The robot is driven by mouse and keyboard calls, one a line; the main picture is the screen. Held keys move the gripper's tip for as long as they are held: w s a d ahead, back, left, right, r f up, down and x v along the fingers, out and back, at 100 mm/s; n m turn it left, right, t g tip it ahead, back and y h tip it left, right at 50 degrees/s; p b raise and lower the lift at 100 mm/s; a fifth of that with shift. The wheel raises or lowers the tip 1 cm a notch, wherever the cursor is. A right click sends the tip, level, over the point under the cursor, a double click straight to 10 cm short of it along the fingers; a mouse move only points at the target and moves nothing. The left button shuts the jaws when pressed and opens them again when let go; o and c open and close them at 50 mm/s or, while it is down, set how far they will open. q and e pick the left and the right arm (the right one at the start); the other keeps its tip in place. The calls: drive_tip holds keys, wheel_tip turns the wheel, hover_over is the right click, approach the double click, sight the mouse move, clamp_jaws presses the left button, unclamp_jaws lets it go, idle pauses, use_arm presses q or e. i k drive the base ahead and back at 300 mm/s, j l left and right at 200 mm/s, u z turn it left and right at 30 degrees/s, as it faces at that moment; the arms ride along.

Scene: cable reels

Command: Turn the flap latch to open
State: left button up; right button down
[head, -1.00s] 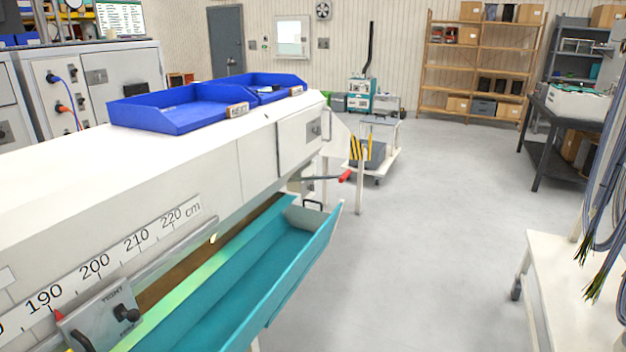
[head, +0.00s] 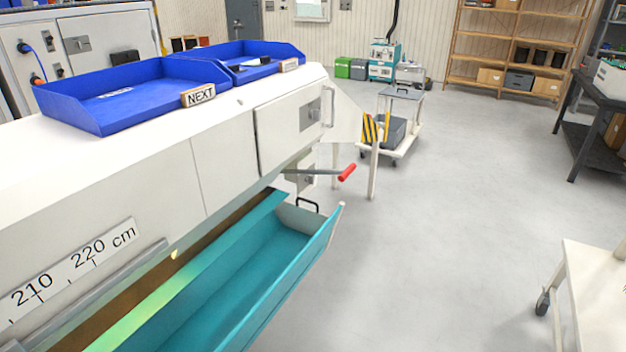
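A white square flap (head: 280,139) is set in the side of the long white machine near its far end, and it looks closed. A grey metal latch plate (head: 310,113) sits at the flap's right side, with a handle (head: 331,104) beside it. The plate's detail is too small to tell how the latch is turned. Below the flap, a grey lever with a red grip (head: 347,172) sticks out to the right. Neither of my grippers is in view.
A teal trough (head: 250,282) with a black handle runs along the machine's front. Blue trays (head: 130,95) stand on top, one labelled NEXT. Behind are a trolley (head: 400,92) and a post with yellow-black stripes. A white table (head: 600,290) stands right; the floor between is clear.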

sight(310, 179)
drive_tip(key=i+l+z, duration=0.3)
drive_tip(key=i, duration=0.35)
drive_tip(key=i+l+z, duration=0.3)
drive_tip(key=i, duration=0.4)
drive_tip(key=i+z, duration=0.3)
drive_tip(key=i, duration=0.4)
drive_tip(key=i+u, duration=0.45)
drive_tip(key=i+l+u, duration=0.2)
drive_tip(key=u, duration=0.25)
drive_tip(key=i+l+u, duration=0.4)
drive_tip(key=k+j, duration=0.1)
